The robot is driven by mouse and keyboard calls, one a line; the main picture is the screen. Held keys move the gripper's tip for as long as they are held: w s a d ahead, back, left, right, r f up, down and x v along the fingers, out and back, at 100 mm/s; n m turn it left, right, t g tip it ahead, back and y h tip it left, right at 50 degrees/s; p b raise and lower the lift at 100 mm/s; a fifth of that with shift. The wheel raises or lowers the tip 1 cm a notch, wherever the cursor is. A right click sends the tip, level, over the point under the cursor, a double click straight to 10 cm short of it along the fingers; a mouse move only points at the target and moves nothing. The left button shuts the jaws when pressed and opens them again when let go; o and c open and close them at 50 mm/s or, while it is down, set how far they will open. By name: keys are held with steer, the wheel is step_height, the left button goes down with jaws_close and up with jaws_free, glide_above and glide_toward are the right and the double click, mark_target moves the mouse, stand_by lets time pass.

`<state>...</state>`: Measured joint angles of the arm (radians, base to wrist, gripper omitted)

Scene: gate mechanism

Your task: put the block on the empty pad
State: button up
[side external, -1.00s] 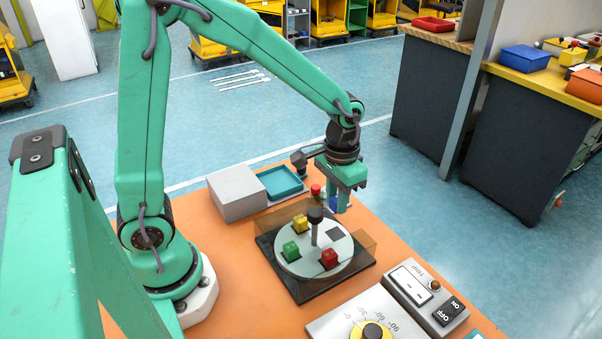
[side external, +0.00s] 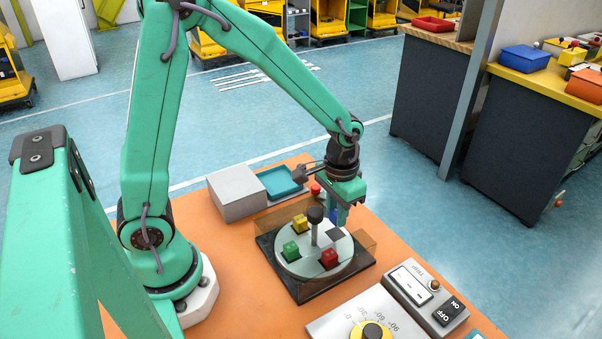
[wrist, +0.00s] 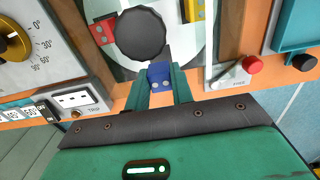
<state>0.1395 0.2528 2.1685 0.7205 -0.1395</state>
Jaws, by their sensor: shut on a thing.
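My gripper (side external: 342,212) is shut on a blue block (wrist: 159,74), low over the far right part of a pale round turntable (side external: 290,268). The block shows only partly between the fingers in the side view (side external: 334,214). An empty dark square pad (side external: 337,234) lies on the turntable just below the gripper in that view. A yellow block (side external: 300,223), a green block (side external: 290,250) and a red block (side external: 328,258) stand on the turntable. In the wrist view, I cannot tell whether the blue block touches anything below it.
A central post with a black knob (side external: 315,215) rises close beside my gripper. A brownish see-through panel (side external: 366,241) stands at the turntable's right. A dial panel (side external: 325,328) and switch box (side external: 426,298) are in front.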

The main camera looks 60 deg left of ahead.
steer(key=shift+f, duration=1.8)
steer(key=shift+f, duration=0.15)
steer(key=o, duration=1)
steer(key=shift+o, duration=0.2)
steer(key=shift+r, duration=3.9)
